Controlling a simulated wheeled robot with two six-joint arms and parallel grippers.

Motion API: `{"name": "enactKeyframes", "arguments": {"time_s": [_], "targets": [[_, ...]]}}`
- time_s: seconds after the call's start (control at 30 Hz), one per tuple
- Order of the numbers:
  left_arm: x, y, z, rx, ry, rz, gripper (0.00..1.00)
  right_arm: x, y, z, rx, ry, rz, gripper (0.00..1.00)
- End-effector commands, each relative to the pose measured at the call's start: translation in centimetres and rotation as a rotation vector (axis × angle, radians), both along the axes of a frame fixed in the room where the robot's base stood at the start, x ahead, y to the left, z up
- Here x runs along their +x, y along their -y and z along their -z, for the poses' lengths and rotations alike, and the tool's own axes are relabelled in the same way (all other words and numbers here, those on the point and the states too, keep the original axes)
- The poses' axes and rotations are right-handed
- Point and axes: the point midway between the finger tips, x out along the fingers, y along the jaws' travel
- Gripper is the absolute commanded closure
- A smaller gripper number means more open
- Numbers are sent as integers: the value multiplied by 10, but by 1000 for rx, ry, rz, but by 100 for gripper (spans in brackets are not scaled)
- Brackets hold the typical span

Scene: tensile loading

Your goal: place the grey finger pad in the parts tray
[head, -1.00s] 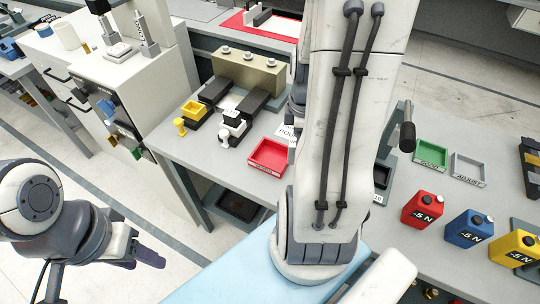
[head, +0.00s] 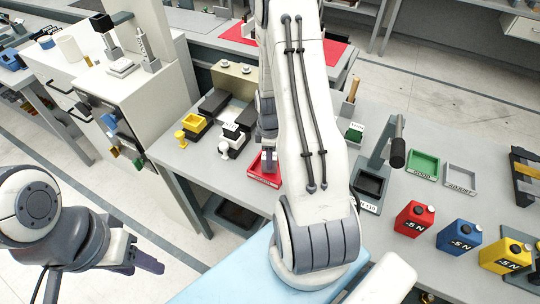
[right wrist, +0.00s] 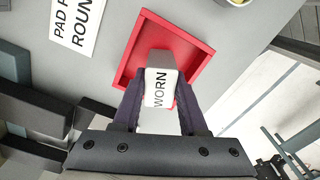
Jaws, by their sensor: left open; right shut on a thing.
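My right gripper (head: 268,161) is shut on a grey block (right wrist: 160,62) with a white label reading WORN, which looks like the grey finger pad. It holds the pad over the shallow red tray (head: 263,180). In the right wrist view the red tray's wall (right wrist: 196,42) shows around and beyond the pad; I cannot tell whether the pad touches the tray floor. My right arm hides part of the bench in the head view. My left gripper (head: 149,264) is open and empty, low at the left, away from the bench.
A black tray (head: 370,184), a green GOOD tray (head: 423,164) and a grey ADJUST tray (head: 460,178) stand to the right.

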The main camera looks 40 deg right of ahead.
Motion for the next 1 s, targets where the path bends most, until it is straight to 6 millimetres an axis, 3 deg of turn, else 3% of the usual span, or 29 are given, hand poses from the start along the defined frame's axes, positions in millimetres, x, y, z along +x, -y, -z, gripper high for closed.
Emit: {"name": "enactKeyframes", "arguments": {"time_s": [0.4, 0.43, 0.5, 0.8, 1.0], "targets": [[0, 0, 3, 0, 0, 0, 50, 0, 0, 7, -1, 1, 0, 100], [0, 0, 3, 0, 0, 0, 50, 0, 0, 7, -1, 1, 0, 54], [0, 0, 2, 0, 0, 0, 50, 0, 0, 6, -1, 1, 0, 28], [0, 0, 1, 0, 0, 0, 50, 0, 0, 5, -1, 1, 0, 28], [0, 0, 3, 0, 0, 0, 50, 1, 1, -7, -3, 4, 0, 28]]}}
